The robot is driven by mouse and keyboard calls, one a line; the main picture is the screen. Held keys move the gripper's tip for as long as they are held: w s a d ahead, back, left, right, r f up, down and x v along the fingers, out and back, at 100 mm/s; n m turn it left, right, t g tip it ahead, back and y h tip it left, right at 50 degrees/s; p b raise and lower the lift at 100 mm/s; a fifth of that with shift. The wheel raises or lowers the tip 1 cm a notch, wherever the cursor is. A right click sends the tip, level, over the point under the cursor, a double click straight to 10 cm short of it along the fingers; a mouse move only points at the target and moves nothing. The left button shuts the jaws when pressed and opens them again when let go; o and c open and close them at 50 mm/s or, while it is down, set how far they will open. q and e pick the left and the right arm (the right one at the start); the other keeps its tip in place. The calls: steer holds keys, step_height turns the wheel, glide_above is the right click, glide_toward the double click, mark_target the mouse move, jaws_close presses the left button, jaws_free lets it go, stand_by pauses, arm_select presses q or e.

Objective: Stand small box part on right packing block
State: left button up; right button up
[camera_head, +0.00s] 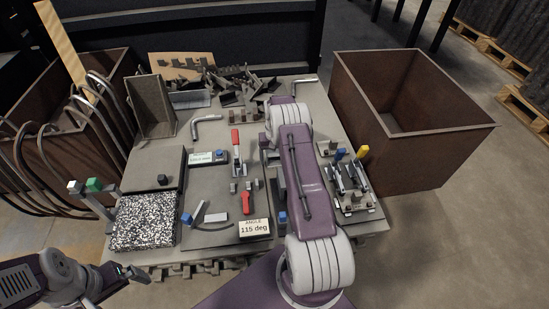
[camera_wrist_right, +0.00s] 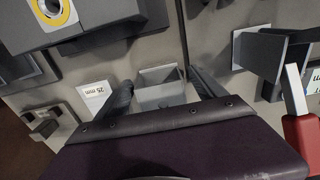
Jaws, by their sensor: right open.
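A small grey open box part (camera_wrist_right: 160,85) shows in the right wrist view, between the two dark fingers of my right gripper (camera_wrist_right: 163,94). The fingers stand apart on either side of it; I cannot tell whether they touch it. In the head view my purple right arm reaches over the middle of the table and hides this spot and the gripper's fingertips. I cannot make out which piece is the right packing block. My left gripper (camera_head: 130,273) is at the lower left in the head view, off the table's front edge, too small to read.
A red-handled clamp (camera_head: 236,143) stands left of my right arm. A metal fixture with blue and yellow tips (camera_head: 350,185) is to its right. Brown bins stand at the right (camera_head: 440,145) and left. An angle sign (camera_head: 254,228) and a speckled block (camera_head: 145,222) are near the front.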

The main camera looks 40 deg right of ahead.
step_height(320, 180, up, 9)
steer(key=p, duration=0.4)
stand_by(0.5)
steer(key=w+a+r+n+t, duration=0.1)
steer(key=w+a+r+n, duration=0.1)
steer(key=w+a+r, duration=0.45)
steer(key=s+a+r+n+t, duration=0.1)
steer(key=s+a+r+n, duration=0.1)
steer(key=s+a+r, duration=0.75)
steer(key=s+a+f+n+g, duration=0.15)
steer(key=s+a, duration=0.25)
steer(key=s, duration=0.5)
steer(key=s+a+f+t, duration=0.1)
steer(key=s+a+f, duration=0.2)
steer(key=s+a, duration=0.35)
step_height(320, 180, up, 29)
steer(key=s+d+p, duration=0.2)
steer(key=p, duration=2.8)
steer(key=shift+s, duration=0.2)
